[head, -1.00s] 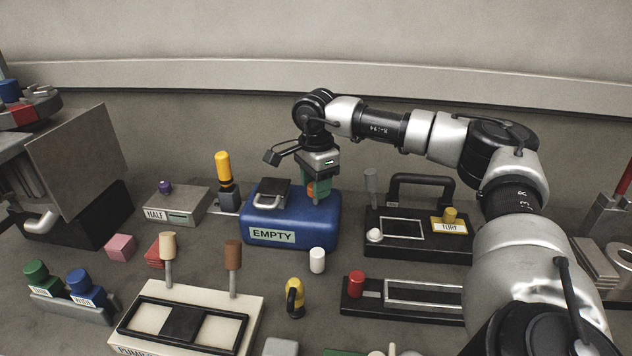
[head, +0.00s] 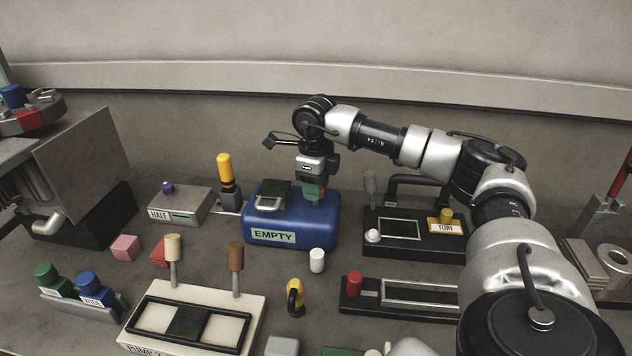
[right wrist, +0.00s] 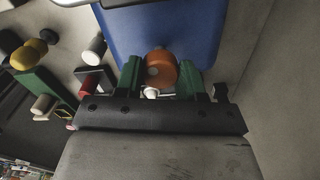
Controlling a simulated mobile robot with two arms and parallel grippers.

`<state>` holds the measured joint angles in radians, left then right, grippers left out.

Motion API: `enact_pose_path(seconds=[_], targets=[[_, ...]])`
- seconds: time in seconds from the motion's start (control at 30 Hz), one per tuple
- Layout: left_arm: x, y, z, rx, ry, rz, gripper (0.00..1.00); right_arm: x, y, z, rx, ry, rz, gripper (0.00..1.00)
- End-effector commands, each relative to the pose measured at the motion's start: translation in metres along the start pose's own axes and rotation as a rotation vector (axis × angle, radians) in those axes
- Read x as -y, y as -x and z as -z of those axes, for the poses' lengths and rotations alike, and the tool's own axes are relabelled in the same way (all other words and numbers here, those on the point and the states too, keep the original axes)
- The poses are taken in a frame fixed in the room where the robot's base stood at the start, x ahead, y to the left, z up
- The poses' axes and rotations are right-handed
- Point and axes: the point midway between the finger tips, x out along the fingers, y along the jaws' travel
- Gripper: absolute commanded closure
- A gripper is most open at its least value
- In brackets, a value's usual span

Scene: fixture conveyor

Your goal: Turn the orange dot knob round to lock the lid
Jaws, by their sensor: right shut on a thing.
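The blue box (head: 325,218) labelled EMPTY stands in the middle of the bench, with a grey and black latch-like part (head: 270,196) on its top left. My right gripper (head: 313,192) points down at the right part of its top. In the right wrist view, the orange knob (right wrist: 160,68) with a greyish dot on its side sits between the green fingers of my right gripper (right wrist: 158,78), which are shut on it. In the head view the fingers hide the knob. My left gripper is not in view.
A white cylinder (head: 317,260) stands just before the box. The yellow-handled part (head: 225,170) is at its left, the black panel (head: 420,252) with the TURF label at its right. A cream panel (head: 250,310) with two upright handles is in front left.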

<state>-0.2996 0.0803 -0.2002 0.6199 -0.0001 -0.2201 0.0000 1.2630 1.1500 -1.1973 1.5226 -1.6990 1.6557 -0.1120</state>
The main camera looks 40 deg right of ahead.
Motion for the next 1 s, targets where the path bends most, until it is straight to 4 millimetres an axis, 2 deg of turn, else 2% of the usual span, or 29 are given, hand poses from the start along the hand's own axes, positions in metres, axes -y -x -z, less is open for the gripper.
enact_pose_path(seconds=[0.5,1.0], targets=[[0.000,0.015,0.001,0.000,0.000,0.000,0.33,0.001,0.002,0.000,0.002,-0.430,0.001,0.85],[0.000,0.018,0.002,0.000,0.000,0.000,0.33,0.001,0.002,0.000,0.004,-0.582,0.002,0.85]])
